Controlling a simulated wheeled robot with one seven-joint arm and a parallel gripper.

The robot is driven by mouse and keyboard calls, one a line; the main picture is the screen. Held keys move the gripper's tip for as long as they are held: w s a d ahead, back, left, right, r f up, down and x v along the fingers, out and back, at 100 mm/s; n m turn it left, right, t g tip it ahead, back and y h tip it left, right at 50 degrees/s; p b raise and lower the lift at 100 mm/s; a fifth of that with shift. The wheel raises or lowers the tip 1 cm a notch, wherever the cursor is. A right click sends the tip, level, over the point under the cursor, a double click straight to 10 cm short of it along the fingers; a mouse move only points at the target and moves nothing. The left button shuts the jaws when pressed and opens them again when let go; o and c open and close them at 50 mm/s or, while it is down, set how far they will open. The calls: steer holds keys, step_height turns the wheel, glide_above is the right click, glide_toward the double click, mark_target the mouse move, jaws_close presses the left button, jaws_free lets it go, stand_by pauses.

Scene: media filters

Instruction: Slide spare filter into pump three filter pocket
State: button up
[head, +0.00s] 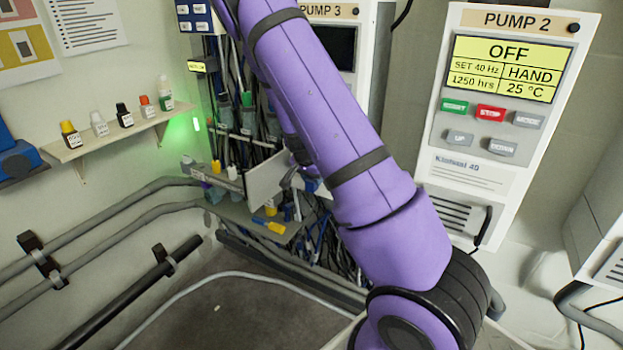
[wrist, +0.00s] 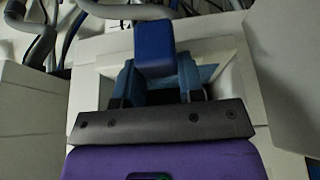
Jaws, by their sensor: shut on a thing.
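My gripper (wrist: 158,82) shows in the wrist view, its two dark blue fingers shut on a blue block-shaped piece (wrist: 155,45), which I take to be part of the spare filter. The fingers reach into a pale, box-like recess with slanted walls (wrist: 230,82), which may be the pump three filter pocket. A lighter blue patch (wrist: 207,72) shows inside it, beside the right finger. How deep the filter sits cannot be told. In the head view my purple arm hides the gripper, the filter and most of the pump 3 cabinet (head: 336,12).
The pump 2 cabinet (head: 510,90) stands to the right of my arm, its display reading OFF. A pale flat panel (head: 268,182) stands left of my arm before cables. A shelf with small bottles (head: 110,135) and grey pipes (head: 110,220) line the left wall.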

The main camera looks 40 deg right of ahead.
steer(key=shift+w+d, duration=0.1)
steer(key=shift+d, duration=0.2)
steer(key=o, duration=1)
steer(key=shift+o, duration=0.2)
steer(key=shift+r, duration=0.1)
steer(key=v, duration=1)
steer(key=shift+r, duration=0.3)
steer(key=shift+a, duration=0.1)
